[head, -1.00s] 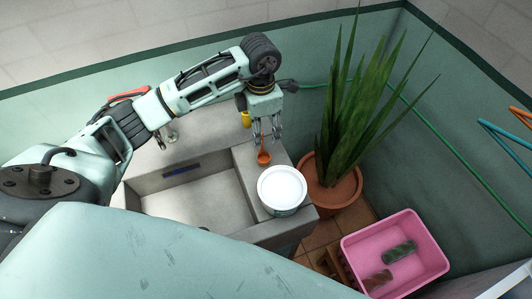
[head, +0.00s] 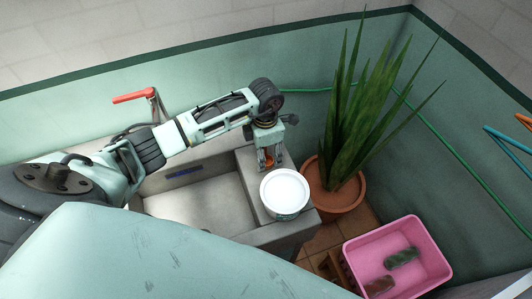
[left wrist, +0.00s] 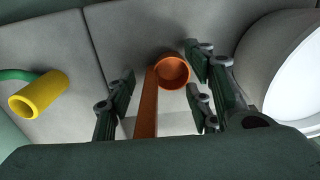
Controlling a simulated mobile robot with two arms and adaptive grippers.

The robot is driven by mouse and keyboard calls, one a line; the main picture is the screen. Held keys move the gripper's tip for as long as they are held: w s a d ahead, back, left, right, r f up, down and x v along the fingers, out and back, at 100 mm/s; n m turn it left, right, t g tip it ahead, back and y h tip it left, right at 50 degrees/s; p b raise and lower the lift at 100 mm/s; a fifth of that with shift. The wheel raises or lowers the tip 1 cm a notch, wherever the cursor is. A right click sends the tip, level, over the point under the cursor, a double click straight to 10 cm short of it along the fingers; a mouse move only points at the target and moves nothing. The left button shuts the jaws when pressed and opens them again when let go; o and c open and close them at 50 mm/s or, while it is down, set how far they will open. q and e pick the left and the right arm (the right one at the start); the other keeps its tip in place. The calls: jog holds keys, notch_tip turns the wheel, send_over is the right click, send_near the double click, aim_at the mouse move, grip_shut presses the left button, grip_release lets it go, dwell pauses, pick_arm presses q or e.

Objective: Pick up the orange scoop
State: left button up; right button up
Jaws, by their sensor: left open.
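The orange scoop (left wrist: 173,72) has a round cup and a straight handle. In the left wrist view it lies between the open fingers of my left gripper (left wrist: 163,90), with the cup near the fingertips and the handle running back toward the palm. In the head view the left gripper (head: 270,162) points down over the grey ledge beside the sink, and only a bit of the orange scoop (head: 269,158) shows between its fingers. I cannot tell whether the fingers touch it. My right gripper is not in view.
A white-topped tub (head: 285,192) stands close to the gripper, on its right in the wrist view. A yellow hose end (left wrist: 39,95) lies to the left there. The sink basin (head: 200,207), a potted plant (head: 335,190) and a pink crate (head: 398,255) are nearby.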

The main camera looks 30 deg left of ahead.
pick_arm(q)
jog(key=shift+c, duration=0.5)
jog(key=c, duration=0.7)
jog(key=shift+c, duration=0.2)
jog(key=shift+r, duration=0.1)
